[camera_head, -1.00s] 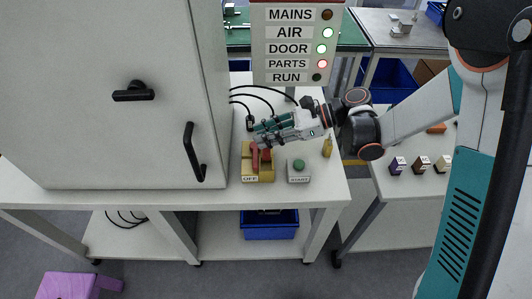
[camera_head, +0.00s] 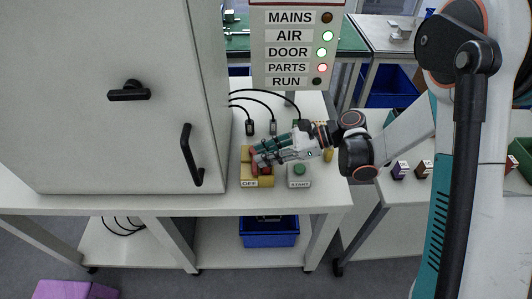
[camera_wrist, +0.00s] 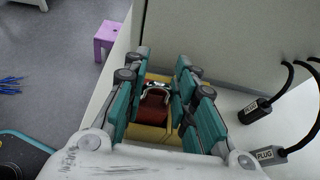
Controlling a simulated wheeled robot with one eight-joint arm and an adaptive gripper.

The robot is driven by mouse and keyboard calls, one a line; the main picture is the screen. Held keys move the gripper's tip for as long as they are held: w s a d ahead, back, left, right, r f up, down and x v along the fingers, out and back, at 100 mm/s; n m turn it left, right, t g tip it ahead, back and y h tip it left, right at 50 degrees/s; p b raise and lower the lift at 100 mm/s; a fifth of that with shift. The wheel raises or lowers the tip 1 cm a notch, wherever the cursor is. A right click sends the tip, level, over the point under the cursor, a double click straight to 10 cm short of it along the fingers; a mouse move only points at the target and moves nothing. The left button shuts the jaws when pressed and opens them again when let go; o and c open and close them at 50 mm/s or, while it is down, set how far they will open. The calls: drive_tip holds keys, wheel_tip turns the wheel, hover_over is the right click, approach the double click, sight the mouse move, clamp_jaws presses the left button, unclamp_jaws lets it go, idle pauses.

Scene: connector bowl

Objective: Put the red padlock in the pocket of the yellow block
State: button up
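The yellow block (camera_head: 246,182) stands on the white bench, with an OFF label on its front. A red part shows on it in the head view, partly hidden by my fingers. In the wrist view, the red padlock (camera_wrist: 153,116) has a dark red body and a silver shackle, and lies between my fingers over the yellow block (camera_wrist: 150,134). My gripper (camera_head: 258,155) reaches in from the right, just above the block. In the wrist view my teal fingers (camera_wrist: 161,82) are spread on both sides of the padlock. Contact with it and the pocket are not clear.
A grey START box (camera_head: 299,182) with a green button stands right of the block. The large cabinet (camera_head: 110,60) rises at left. A sign panel (camera_head: 297,45) stands at the back.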

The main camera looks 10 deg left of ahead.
drive_tip(key=o, duration=0.4)
drive_tip(key=shift+r+p, duration=0.25)
drive_tip(key=shift+p, duration=0.05)
drive_tip(key=p+v, duration=0.2)
drive_tip(key=v, duration=1)
drive_tip(key=shift+p, duration=0.35)
